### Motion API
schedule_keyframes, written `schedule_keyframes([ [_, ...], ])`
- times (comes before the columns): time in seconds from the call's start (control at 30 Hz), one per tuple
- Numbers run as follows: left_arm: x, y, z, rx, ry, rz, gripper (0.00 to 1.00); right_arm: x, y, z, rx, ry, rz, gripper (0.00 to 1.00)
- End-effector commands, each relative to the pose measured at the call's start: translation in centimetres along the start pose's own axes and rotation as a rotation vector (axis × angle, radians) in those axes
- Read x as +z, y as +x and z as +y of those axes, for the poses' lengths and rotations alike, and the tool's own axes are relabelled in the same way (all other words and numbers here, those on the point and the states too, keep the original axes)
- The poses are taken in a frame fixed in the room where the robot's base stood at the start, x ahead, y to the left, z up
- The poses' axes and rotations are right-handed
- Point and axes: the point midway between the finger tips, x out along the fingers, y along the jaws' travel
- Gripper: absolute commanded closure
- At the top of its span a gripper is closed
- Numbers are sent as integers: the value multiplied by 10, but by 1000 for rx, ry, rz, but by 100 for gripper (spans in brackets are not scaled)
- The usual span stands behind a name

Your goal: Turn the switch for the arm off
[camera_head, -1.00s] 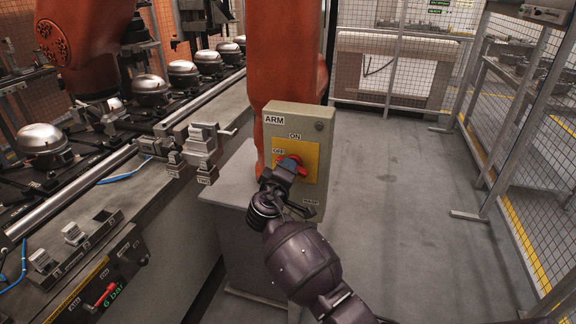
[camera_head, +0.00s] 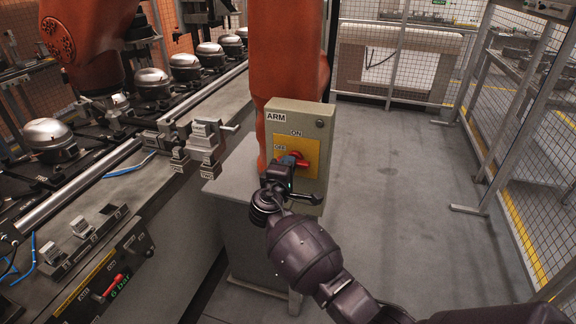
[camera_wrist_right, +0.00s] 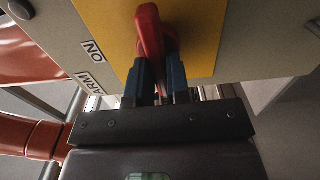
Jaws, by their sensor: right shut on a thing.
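The red switch handle (camera_head: 301,160) sits on a yellow plate (camera_head: 311,149) on the front of a beige box (camera_head: 317,123) labelled ARM. ON is printed above the handle and OFF at its upper left. My right gripper (camera_head: 284,167) is at the plate, covering the left part of the handle. In the right wrist view, its two blue-grey fingers (camera_wrist_right: 158,82) are shut on the red handle (camera_wrist_right: 151,38), one on each side. The handle looks roughly level in the head view, but its exact angle is partly hidden. My left gripper is not in view.
An orange robot arm (camera_head: 288,55) stands behind the box. A conveyor with several metal compressors (camera_head: 151,84) runs along the left. Mesh fencing (camera_head: 512,120) closes the right; the grey floor between is clear.

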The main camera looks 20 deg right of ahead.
Motion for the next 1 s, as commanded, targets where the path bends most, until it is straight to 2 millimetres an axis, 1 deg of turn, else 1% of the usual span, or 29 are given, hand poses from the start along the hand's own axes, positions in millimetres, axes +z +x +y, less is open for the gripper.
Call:
schedule_keyframes([
  [0.2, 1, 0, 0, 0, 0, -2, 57, -1, 0, 2, 4, -3, 3, 100],
  [0.23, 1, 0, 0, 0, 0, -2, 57, -1, 0, 2, 4, -3, 3, 82],
  [0.3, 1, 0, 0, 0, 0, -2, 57, -1, 0, 2, 4, -3, 2, 71],
  [0.4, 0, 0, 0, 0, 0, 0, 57, 0, 0, 1, 3, -2, 2, 57],
  [0.67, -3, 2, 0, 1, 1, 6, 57, 0, 0, 0, 1, -1, 1, 57],
  [0.77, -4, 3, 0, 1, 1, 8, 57, 0, -5, 0, 1, -1, 2, 57],
  [0.87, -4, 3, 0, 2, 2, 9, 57, 0, -17, -1, 0, -1, 2, 57],
  [1.0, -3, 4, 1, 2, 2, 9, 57, 0, -42, -2, -1, 1, 2, 57],
])
